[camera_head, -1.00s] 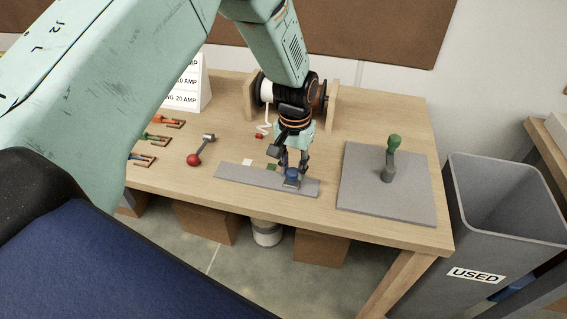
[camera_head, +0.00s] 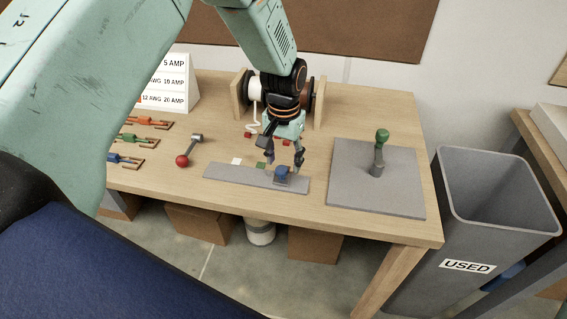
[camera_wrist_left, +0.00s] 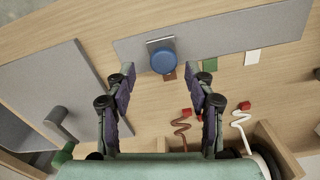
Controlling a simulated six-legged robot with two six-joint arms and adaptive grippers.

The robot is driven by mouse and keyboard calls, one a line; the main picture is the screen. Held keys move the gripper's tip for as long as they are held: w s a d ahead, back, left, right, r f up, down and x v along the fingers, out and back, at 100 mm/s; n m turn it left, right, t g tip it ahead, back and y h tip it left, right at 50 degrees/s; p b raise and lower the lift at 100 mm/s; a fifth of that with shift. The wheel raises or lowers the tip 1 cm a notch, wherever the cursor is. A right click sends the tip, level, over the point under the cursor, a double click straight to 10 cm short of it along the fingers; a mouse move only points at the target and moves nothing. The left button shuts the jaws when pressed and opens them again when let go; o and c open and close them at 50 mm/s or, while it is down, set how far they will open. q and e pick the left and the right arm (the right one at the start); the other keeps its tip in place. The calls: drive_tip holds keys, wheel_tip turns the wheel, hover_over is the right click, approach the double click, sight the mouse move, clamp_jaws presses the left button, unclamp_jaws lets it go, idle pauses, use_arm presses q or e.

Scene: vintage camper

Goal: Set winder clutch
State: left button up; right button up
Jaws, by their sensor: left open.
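A blue round knob (camera_head: 283,171) sits on a small metal block near the right end of a long grey plate (camera_head: 230,174) on the bench. It also shows in the left wrist view (camera_wrist_left: 163,61). White (camera_wrist_left: 252,57), green (camera_wrist_left: 210,65) and brown patches lie along the plate's edge; the brown one is partly hidden by the knob. My left gripper (camera_head: 285,162) is open above the knob. In the left wrist view, the knob lies between and slightly beyond the fingertips (camera_wrist_left: 160,75), with gaps on both sides. My right gripper is not in view.
A grey base with a green-handled lever (camera_head: 380,150) stands right. A red-ball lever (camera_head: 188,150), wire pieces (camera_head: 128,140) and an amp sign (camera_head: 170,85) are left. A winder between wooden brackets (camera_head: 319,104) is behind my gripper. A grey bin (camera_head: 495,205) stands beside the bench.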

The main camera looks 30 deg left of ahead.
sight(283, 170)
use_arm(q)
wheel_tip(283, 170, up, 10)
drive_tip(key=shift+s, duration=0.15)
drive_tip(key=shift+s+a, duration=0.1)
drive_tip(key=shift+a, duration=0.05)
idle(0.3)
